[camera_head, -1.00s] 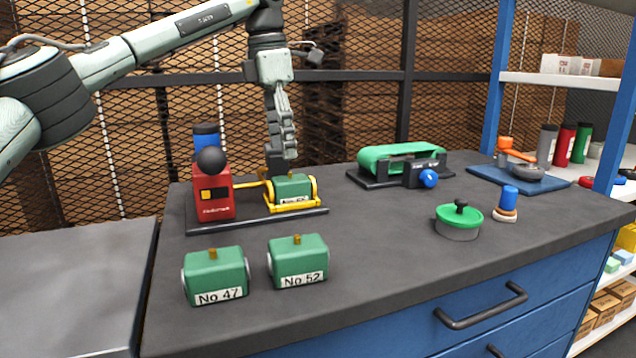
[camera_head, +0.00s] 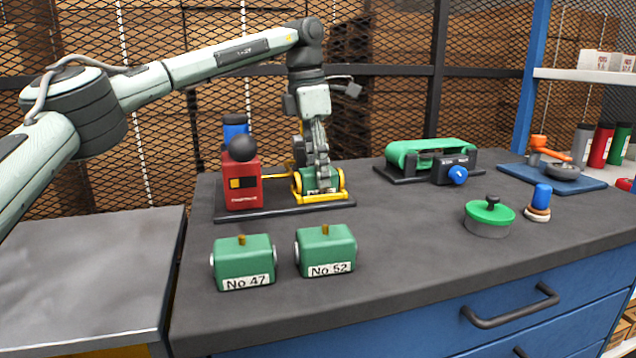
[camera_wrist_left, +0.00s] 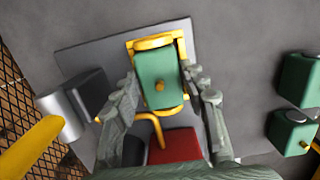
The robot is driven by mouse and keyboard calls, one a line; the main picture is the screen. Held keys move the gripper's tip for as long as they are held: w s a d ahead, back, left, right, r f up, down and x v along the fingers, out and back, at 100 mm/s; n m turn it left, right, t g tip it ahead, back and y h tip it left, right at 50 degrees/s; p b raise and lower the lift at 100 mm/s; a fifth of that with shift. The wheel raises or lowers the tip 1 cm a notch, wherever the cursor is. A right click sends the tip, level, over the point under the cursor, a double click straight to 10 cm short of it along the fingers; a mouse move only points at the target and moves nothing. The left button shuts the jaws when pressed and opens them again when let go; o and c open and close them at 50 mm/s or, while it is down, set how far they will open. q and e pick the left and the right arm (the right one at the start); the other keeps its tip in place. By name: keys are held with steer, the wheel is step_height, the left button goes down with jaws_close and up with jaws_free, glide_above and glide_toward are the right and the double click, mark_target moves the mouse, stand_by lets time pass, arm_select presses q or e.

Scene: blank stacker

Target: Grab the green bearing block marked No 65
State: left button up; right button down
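A green bearing block (camera_head: 334,183) sits in a yellow cradle (camera_head: 343,195) on a dark base plate. Its label is too small and covered to read. My left gripper (camera_head: 318,178) points down over this block. In the left wrist view its open fingers (camera_wrist_left: 163,84) stand on either side of the green block (camera_wrist_left: 154,68), with visible gaps. Two other green blocks stand in front on the bench, one marked No 47 (camera_head: 245,262) and one marked No 52 (camera_head: 326,249). My right gripper is out of view.
A red box with a black knob (camera_head: 243,187) stands left of the cradle on the base plate (camera_head: 285,210). A green belt unit (camera_head: 430,153), a green-lidded pot (camera_head: 489,215) and a blue-handled stamp (camera_head: 541,197) are to the right.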

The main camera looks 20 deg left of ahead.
arm_select(q)
jaws_close()
steer(key=shift+r, duration=0.1)
